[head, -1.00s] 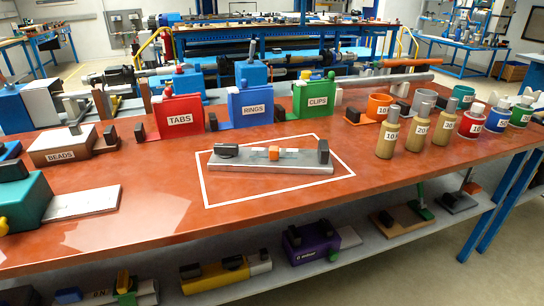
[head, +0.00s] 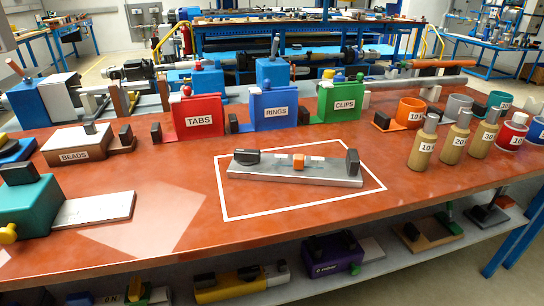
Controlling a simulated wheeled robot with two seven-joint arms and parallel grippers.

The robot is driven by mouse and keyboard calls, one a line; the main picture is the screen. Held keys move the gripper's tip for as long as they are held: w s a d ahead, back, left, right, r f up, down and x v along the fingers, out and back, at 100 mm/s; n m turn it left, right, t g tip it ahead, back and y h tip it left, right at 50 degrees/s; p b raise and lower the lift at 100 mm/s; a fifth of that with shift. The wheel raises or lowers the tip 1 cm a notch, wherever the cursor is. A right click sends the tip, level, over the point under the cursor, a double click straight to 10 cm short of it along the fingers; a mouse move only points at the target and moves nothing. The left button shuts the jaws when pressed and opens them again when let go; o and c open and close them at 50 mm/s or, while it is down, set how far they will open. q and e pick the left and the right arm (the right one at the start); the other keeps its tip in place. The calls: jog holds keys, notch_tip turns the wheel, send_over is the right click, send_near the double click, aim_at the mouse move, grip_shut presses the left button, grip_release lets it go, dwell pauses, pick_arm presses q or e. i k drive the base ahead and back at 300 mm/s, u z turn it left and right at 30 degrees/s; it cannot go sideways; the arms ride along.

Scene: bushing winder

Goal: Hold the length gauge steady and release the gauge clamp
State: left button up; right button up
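The length gauge (head: 290,173) is a grey metal bar lying on the red-brown table inside a white outlined rectangle (head: 226,203). A black block (head: 246,157) sits at its left end and an upright black block (head: 352,162) at its right end. A small orange piece (head: 298,161) sits near the middle of the bar; I cannot tell for certain which part is the clamp. Neither of my grippers is in the head view, and nothing touches the gauge.
Red TABS (head: 199,117), blue RINGS (head: 273,109) and green CLIPS (head: 340,102) boxes stand behind the outline. A brown BEADS box (head: 75,154) and a teal block (head: 28,205) stand left. Labelled bottles (head: 423,146) stand right. Table around the outline is mostly clear.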

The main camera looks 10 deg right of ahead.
aim_at(247, 158)
jog(key=z, duration=0.2)
jog(key=i, duration=0.45)
jog(key=z, duration=0.45)
